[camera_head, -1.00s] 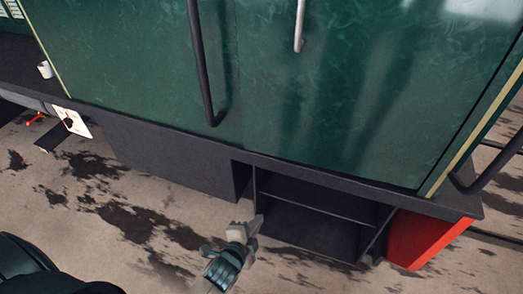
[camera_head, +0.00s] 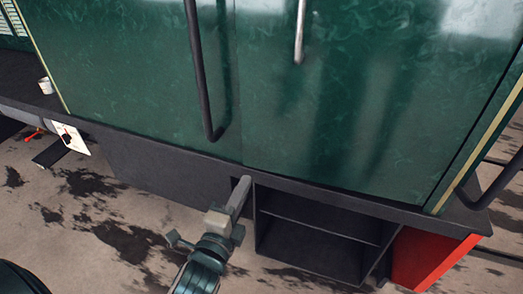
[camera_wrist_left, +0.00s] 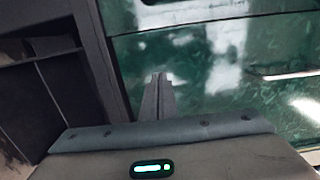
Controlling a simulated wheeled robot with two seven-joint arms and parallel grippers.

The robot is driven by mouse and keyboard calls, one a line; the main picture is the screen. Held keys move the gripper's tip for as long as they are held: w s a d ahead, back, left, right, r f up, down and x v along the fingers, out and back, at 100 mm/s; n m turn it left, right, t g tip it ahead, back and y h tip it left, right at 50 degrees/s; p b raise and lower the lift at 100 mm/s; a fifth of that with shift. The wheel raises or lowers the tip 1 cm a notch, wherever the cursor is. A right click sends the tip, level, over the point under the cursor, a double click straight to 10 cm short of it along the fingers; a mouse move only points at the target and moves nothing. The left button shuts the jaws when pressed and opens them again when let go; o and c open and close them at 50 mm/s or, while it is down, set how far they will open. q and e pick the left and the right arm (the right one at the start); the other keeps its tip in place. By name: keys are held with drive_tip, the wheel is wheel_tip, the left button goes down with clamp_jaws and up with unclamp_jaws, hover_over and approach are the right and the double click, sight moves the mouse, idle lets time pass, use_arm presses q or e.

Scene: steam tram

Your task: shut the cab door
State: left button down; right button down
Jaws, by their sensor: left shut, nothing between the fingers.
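The cab door (camera_head: 330,110) is a green panel with a pale upright bar handle (camera_head: 299,35). It fills the upper middle and right of the head view. A thin seam runs down its left side, and its face looks about level with the green panel beside it; I cannot tell whether it is fully shut. My left gripper (camera_head: 242,187) is shut and empty, below the door's lower left corner, near the dark sill. In the left wrist view its closed fingers (camera_wrist_left: 158,97) point toward shiny green panelling. My right gripper is not in view.
A dark handrail (camera_head: 203,80) stands left of the door seam, and another (camera_head: 500,182) is at the right edge. Below the dark sill is an open step recess (camera_head: 315,235) with a red panel (camera_head: 430,258) beside it.

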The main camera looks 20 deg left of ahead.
use_arm(q)
drive_tip(key=p, duration=0.5)
approach(265, 142)
drive_tip(key=w, duration=0.5)
drive_tip(key=shift+w+a, duration=0.1)
drive_tip(key=shift+w, duration=0.6)
